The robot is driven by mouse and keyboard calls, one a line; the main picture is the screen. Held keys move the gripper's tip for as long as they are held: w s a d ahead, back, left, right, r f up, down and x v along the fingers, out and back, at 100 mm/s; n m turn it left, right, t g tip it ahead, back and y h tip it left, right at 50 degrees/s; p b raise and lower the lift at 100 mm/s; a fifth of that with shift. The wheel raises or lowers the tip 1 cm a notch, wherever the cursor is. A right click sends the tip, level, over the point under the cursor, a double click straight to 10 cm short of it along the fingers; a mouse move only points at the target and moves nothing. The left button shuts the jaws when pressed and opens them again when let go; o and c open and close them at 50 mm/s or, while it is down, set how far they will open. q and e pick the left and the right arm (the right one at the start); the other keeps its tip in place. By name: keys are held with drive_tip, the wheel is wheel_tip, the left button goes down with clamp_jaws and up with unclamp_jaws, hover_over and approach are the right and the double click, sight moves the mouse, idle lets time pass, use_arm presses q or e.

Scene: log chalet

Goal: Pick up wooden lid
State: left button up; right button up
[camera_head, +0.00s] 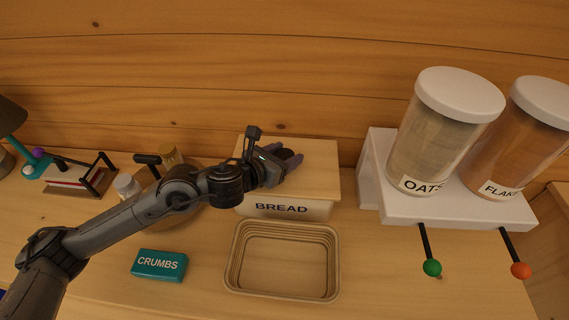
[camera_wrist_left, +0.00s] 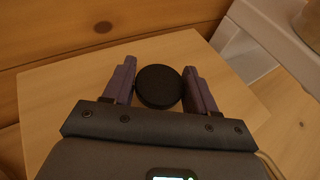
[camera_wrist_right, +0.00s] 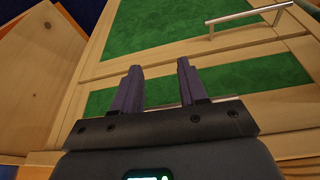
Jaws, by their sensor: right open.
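The wooden lid (camera_head: 318,180) is a pale flat board lying on top of the bread box (camera_head: 285,210). A round black knob (camera_wrist_left: 159,87) stands on the lid. My left gripper (camera_head: 290,158) is over the lid, with one purple finger on each side of the knob. In the left wrist view the fingers look close to the knob or touching it. I cannot tell whether they are clamped on it. The lid (camera_wrist_left: 60,95) fills much of that view. My right gripper (camera_wrist_right: 162,80) is open and empty, away from the counter top, facing a green-panelled wooden front.
An empty tan basket (camera_head: 283,298) sits in front of the bread box, with a teal CRUMBS box (camera_head: 158,265) to its left. A white shelf (camera_head: 400,210) at right holds OATS (camera_head: 440,140) and FLAKES (camera_head: 520,140) jars. A round tray with small containers is partly hidden behind my left arm.

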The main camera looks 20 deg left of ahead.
use_arm(q)
drive_tip(key=c, duration=0.7)
drive_tip(key=shift+r, duration=0.1)
drive_tip(key=shift+c, duration=1.2)
drive_tip(key=shift+r, duration=0.1)
